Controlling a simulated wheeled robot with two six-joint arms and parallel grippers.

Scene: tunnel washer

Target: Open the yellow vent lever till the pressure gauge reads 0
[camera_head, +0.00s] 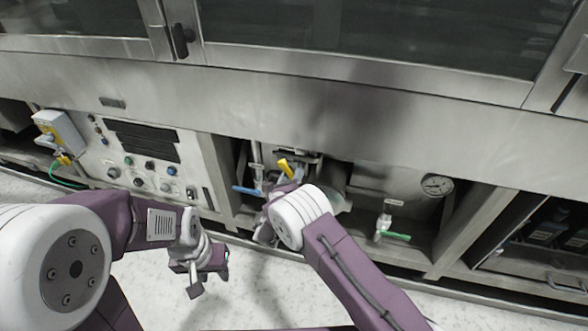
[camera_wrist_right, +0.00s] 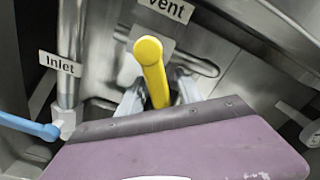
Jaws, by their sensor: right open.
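The yellow vent lever (camera_head: 286,168) is in the recess under the machine's front panel. It also shows in the right wrist view (camera_wrist_right: 152,66), sloping from its round tip down between my fingers, below a "Vent" label (camera_wrist_right: 167,10). My right gripper (camera_wrist_right: 158,90) is open, with one finger on each side of the lever; contact is not clear. In the head view the right gripper (camera_head: 268,222) is partly hidden by its wrist. The round pressure gauge (camera_head: 437,185) is to the right; its reading is too small to tell. My left gripper (camera_head: 198,276) hangs empty over the floor.
A blue inlet lever (camera_head: 246,190) is just left of the vent lever and shows in the wrist view (camera_wrist_right: 28,125). A green-handled valve (camera_head: 396,236) is to the right. A control panel (camera_head: 150,165) is at left. Open floor (camera_head: 260,295) lies in front.

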